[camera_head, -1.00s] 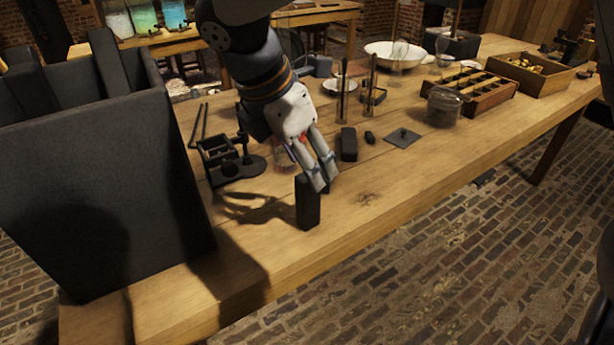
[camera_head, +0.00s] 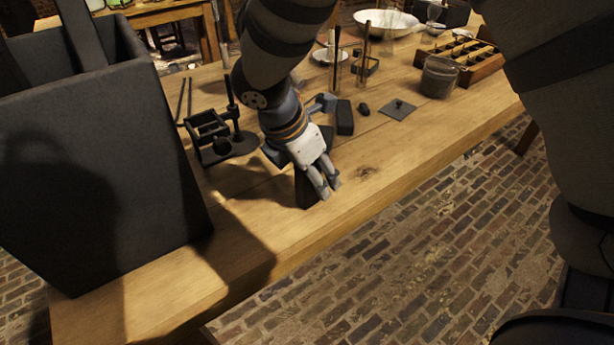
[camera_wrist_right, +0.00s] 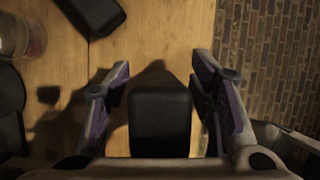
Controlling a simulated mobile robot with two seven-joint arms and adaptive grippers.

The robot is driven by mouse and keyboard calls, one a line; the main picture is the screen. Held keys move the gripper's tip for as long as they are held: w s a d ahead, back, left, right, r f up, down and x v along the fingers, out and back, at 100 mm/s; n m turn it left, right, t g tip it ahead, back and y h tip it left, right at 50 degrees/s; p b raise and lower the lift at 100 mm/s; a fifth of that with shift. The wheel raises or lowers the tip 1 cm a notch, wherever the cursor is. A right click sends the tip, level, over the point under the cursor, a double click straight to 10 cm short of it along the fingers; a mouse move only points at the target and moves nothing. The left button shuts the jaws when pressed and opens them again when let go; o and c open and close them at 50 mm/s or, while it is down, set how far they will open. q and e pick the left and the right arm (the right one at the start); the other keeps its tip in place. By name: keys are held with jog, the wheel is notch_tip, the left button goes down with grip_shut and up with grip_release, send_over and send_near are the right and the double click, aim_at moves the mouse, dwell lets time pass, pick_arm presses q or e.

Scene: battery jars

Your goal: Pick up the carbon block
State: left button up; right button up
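A black carbon block (camera_head: 303,191) stands upright near the front edge of the wooden table, partly hidden by my right gripper. My right gripper (camera_head: 328,192) is low at the block, its fingers pointing down. In the right wrist view the block (camera_wrist_right: 160,118) lies between the two spread fingers of the open gripper (camera_wrist_right: 160,93). A gap shows on the left of the block; the right finger is closer to it. I cannot tell whether that finger touches. My left gripper is not in view.
Another dark block (camera_head: 344,117) lies behind the gripper, with a small dark piece (camera_head: 363,109) and a flat plate (camera_head: 398,109) to its right. A black stand (camera_head: 222,138) is at left, beside a large dark box (camera_head: 95,190). The table's front right is clear.

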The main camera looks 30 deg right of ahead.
grip_shut()
jog(key=shift+r, duration=0.1)
